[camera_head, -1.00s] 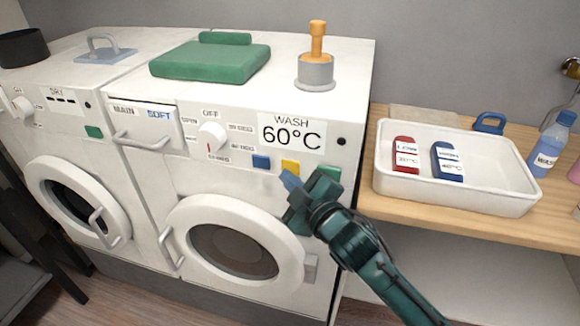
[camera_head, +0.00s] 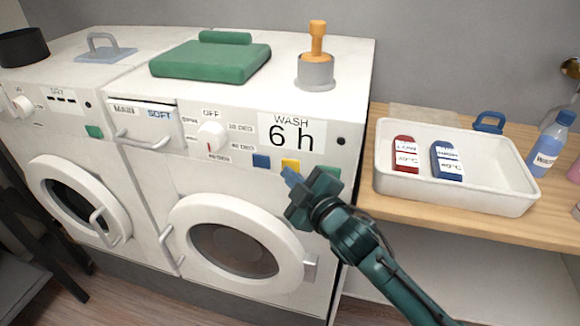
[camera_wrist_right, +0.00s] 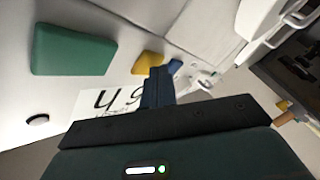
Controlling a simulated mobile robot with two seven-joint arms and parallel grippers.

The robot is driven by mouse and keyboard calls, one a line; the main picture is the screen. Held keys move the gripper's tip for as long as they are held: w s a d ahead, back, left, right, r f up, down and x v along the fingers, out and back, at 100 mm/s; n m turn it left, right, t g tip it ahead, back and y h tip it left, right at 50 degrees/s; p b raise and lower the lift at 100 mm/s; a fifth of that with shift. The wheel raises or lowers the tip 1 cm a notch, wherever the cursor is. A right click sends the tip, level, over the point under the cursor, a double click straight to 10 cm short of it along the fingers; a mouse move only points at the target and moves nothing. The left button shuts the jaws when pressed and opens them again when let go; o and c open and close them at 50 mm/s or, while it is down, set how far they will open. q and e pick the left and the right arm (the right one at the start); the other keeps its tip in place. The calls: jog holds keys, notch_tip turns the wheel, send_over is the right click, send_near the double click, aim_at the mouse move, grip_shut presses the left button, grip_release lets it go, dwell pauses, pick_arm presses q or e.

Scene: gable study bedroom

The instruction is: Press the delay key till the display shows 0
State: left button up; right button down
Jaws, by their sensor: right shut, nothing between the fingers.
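The washer's display (camera_head: 292,134) reads "WASH 6 h". Below it sit a blue key (camera_head: 261,161), a yellow key (camera_head: 290,166) and a green key (camera_head: 333,174); I cannot read which is the delay key. My right gripper (camera_head: 289,175) is shut and empty, its blue tip just below the yellow key in the head view. In the right wrist view the shut fingers (camera_wrist_right: 157,86) overlap the edge of the yellow key (camera_wrist_right: 147,64), beside the green key (camera_wrist_right: 73,50). I cannot tell whether they touch it. My left gripper is out of view.
A program dial (camera_head: 211,135) is left of the display and the round door (camera_head: 285,260) is below. A white tray (camera_head: 455,195) with a red and a blue box stands on the wooden counter at right. A green folded pad (camera_head: 210,62) lies on top of the machine.

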dwell(0.5)
jog(key=shift+s+a+p, duration=0.2)
jog(key=shift+s+p, duration=0.15)
jog(key=shift+s, duration=0.3)
jog(key=s, duration=0.1)
jog(key=s+a, duration=0.1)
jog(key=s, duration=0.1)
jog(key=s+p, duration=0.1)
jog(key=shift+s+a, duration=0.3)
jog(key=shift+s, duration=0.1)
dwell(0.5)
